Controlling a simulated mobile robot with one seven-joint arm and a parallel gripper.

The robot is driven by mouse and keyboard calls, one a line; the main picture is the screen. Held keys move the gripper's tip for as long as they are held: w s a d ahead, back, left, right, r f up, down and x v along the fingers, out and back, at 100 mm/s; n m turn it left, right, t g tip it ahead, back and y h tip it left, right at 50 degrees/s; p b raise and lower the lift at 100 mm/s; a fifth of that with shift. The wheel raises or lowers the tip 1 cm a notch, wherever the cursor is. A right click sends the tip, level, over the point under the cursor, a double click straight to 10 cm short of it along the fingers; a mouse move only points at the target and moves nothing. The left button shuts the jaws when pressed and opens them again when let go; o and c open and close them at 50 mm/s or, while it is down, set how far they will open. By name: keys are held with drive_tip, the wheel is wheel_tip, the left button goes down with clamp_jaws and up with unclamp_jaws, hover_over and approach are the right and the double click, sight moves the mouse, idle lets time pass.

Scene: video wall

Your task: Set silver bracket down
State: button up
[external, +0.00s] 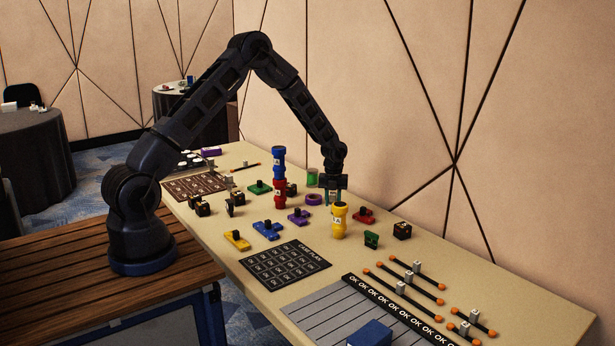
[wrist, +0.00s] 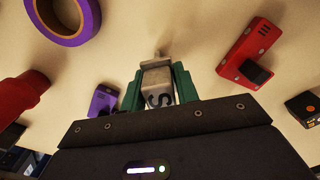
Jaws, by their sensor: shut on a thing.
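My gripper (external: 333,196) is low over the far middle of the table, just behind the yellow bottle-like piece in the external view. In the wrist view its green fingers (wrist: 159,88) are shut on a silver bracket (wrist: 157,76), a small grey block with a dark mark on its face. The bracket lies between the fingers with its far end pointing away from my palm.
The yellow piece (external: 339,222) stands close in front of my gripper. A red block (wrist: 248,53) lies to the right, a purple tape ring (wrist: 62,20) to the left. A stacked red-and-blue column (external: 279,178) stands left. Orange-ended rods with grey brackets (external: 417,267) lie at front right.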

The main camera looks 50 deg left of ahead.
drive_tip(key=shift+f, duration=0.15)
drive_tip(key=o, duration=1.1)
